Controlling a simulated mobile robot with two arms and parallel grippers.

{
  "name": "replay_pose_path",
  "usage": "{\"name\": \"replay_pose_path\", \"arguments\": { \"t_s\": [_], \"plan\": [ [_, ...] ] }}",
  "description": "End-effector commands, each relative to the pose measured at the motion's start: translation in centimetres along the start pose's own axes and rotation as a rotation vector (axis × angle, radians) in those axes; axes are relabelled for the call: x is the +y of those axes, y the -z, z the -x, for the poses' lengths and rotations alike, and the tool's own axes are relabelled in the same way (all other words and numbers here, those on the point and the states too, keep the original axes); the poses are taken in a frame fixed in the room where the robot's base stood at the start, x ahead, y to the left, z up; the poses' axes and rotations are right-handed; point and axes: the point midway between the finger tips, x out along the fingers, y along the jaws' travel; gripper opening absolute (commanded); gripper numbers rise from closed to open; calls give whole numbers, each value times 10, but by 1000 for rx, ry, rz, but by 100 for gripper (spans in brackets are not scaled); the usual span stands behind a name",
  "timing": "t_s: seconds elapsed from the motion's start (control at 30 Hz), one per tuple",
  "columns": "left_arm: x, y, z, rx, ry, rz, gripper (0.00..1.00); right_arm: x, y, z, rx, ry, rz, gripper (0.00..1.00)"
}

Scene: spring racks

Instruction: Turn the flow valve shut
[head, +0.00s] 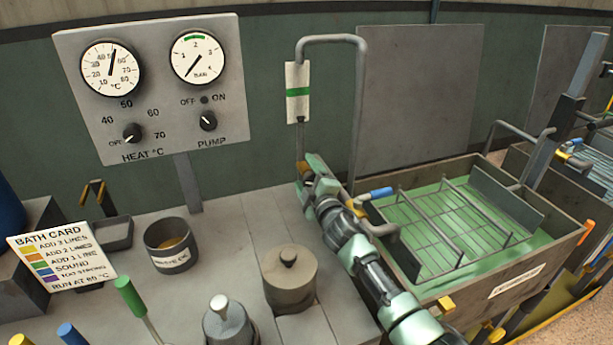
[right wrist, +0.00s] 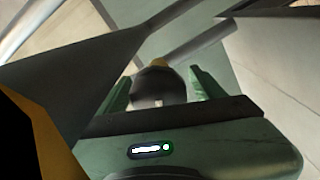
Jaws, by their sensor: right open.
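My right gripper (head: 308,178) reaches in from the lower right to the foot of a thin upright rod below a white plate with a green band (head: 298,92). In the right wrist view its two green fingers (right wrist: 160,92) stand apart, one on each side of a dark rounded knob with a yellow top (right wrist: 158,80), which seems to be the flow valve. In the head view only a small brass-coloured part (head: 303,167) shows there; the gripper hides the rest. I cannot tell whether the fingers touch the knob. My left gripper is not in view.
A grey pipe (head: 361,110) arches just behind the gripper. A blue-handled lever (head: 375,194) and a bath of green liquid with a wire rack (head: 583,240) lie to the right. A lidded pot (head: 289,285) stands in front. A gauge panel (head: 170,130) rises at the left.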

Motion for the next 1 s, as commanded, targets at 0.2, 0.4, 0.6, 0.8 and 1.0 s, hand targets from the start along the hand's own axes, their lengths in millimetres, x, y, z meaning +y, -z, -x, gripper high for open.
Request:
{"name": "replay_pose_path", "arguments": {
  "t_s": [0.2,0.4,0.6,0.8,1.0],
  "plan": [
    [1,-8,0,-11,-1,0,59,0,0,0,0,0,0,52],
    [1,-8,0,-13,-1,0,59,0,0,0,0,0,0,10],
    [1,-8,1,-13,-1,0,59,0,0,0,0,0,-26,10],
    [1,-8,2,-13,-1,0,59,1,1,0,1,0,-122,10],
    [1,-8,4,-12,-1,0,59,2,0,0,1,0,-270,10]
  ]
}}
